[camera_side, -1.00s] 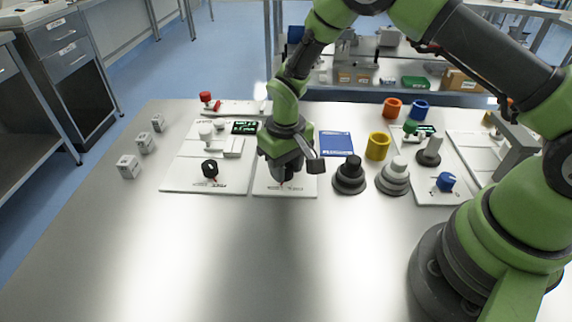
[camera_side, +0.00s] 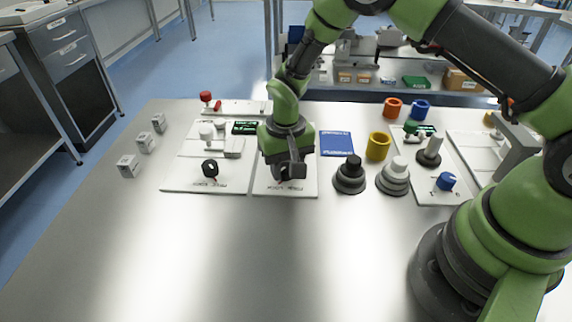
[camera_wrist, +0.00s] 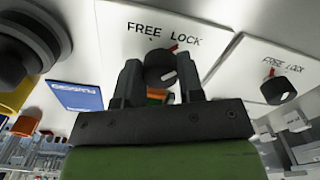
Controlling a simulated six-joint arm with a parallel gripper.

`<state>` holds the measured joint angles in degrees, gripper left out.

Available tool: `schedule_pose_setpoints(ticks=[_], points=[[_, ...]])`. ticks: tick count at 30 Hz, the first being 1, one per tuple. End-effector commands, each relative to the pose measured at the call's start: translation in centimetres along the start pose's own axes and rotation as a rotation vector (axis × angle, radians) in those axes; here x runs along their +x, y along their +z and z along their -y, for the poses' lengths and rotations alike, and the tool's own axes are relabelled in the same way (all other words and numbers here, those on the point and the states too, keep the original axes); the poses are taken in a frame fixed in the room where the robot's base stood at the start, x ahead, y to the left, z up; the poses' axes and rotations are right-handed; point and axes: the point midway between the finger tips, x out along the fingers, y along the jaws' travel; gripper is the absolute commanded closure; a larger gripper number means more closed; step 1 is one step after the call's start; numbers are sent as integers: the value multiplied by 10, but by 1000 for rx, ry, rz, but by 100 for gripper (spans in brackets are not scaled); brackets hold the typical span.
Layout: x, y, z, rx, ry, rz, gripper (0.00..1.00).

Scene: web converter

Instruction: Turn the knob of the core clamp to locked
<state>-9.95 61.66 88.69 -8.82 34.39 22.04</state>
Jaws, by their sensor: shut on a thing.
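My gripper (camera_wrist: 158,64) is over a white panel (camera_wrist: 118,28) printed FREE and LOCK. Its two dark fingers stand on either side of a round black knob (camera_wrist: 161,72) and are shut on it. In the wrist view the knob's red pointer slants up toward the LOCK side. In the side view my gripper (camera_side: 287,172) hides the knob and covers much of the white panel (camera_side: 305,188).
A neighbouring white panel (camera_side: 180,182) carries another black knob (camera_side: 209,168) with FREE and LOCK print. A black stepped piece (camera_side: 350,178), a grey stepped piece (camera_side: 393,178) and a yellow ring (camera_side: 378,146) stand right of my gripper. The front table is clear.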

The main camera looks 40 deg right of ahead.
Motion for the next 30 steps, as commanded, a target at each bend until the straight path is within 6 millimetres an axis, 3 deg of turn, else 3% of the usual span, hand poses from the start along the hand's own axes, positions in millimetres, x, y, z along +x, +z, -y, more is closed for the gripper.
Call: schedule_pose_setpoints(ticks=[2, 3, 6, 17, 30], points=[[0, 0, 0, 5, 0, 2, 89], [0, 0, 0, 4, 0, 2, 58], [0, 0, 0, 3, 0, 2, 40], [-8, 0, 0, 0, -1, -2, 40], [-87, -1, 0, 1, -2, -4, 40]])
